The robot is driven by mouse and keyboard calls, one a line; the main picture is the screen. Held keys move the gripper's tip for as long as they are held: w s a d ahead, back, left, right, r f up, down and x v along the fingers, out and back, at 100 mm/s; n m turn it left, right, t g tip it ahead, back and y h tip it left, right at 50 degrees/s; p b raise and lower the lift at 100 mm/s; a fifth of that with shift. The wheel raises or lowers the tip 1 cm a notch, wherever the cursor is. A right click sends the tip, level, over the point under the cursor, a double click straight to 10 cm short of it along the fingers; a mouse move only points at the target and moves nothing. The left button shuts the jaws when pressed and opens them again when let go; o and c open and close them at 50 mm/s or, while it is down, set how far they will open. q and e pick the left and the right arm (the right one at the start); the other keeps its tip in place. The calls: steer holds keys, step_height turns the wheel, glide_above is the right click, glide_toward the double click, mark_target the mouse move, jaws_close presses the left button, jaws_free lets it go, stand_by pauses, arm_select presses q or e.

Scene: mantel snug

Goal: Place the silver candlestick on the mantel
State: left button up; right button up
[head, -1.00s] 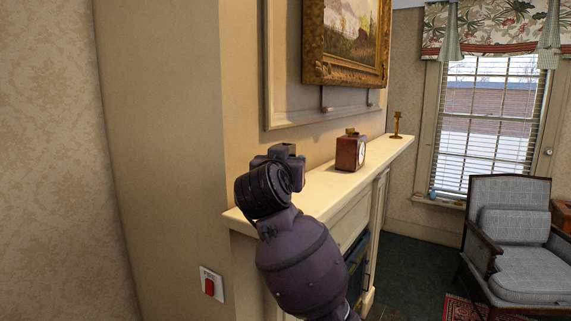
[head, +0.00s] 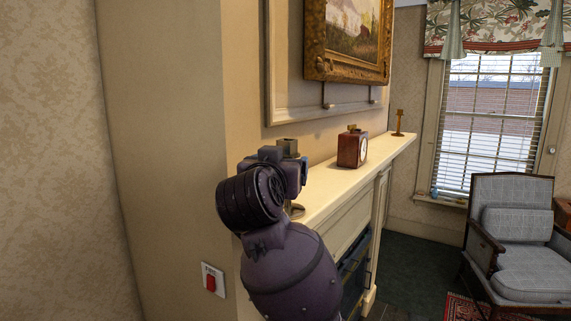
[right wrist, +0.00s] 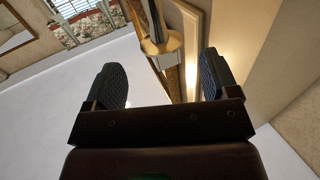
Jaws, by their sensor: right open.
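The silver candlestick shows behind my right gripper (head: 285,172) in the head view: its greyish top (head: 290,146) rises above the gripper and part of its round base (head: 295,210) shows below. Its middle is hidden by the gripper. The base appears to rest on the near end of the cream mantel (head: 335,188). In the right wrist view the open fingers (right wrist: 161,82) are spread apart, and the candlestick's dark stem and warm-lit round part (right wrist: 160,42) lie beyond the gap between them, not gripped. My left gripper is not in view.
A brown clock (head: 352,149) stands midway along the mantel, and a brass candlestick (head: 398,123) at its far end. A gold-framed painting (head: 348,42) hangs above. A red wall switch (head: 211,282) is at lower left. A grey armchair (head: 512,235) stands by the window.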

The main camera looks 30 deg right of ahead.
steer(key=v, duration=0.5)
steer(key=s+d+f+m+h, duration=0.2)
steer(key=d+f+m+h, duration=0.2)
steer(key=f+m+h, duration=0.4)
steer(key=s+a+f+n+t+y, duration=0.1)
steer(key=a+f+n+t+y, duration=0.15)
steer(key=f+n+y, duration=0.5)
steer(key=a+f+n+t+y, duration=0.2)
steer(key=f+n+t+y, duration=0.2)
steer(key=f+n+y, duration=0.3)
steer(key=s+a+f+n+t+y, duration=0.1)
steer(key=a+f+n+t+y, duration=0.1)
steer(key=f+n+t+y, duration=0.35)
steer(key=s+d+f+g, duration=0.1)
steer(key=s+f+g, duration=0.3)
steer(key=f, duration=0.5)
steer(key=s+d+f+m+g, duration=0.1)
steer(key=s+f+g, duration=0.3)
steer(key=f, duration=0.5)
steer(key=s+d+f+m+g, duration=0.1)
steer(key=s+f+g, duration=0.4)
steer(key=f, duration=0.5)
steer(key=shift+s+y, duration=0.4)
steer(key=shift+s, duration=0.3)
steer(key=shift+d+f, duration=0.15)
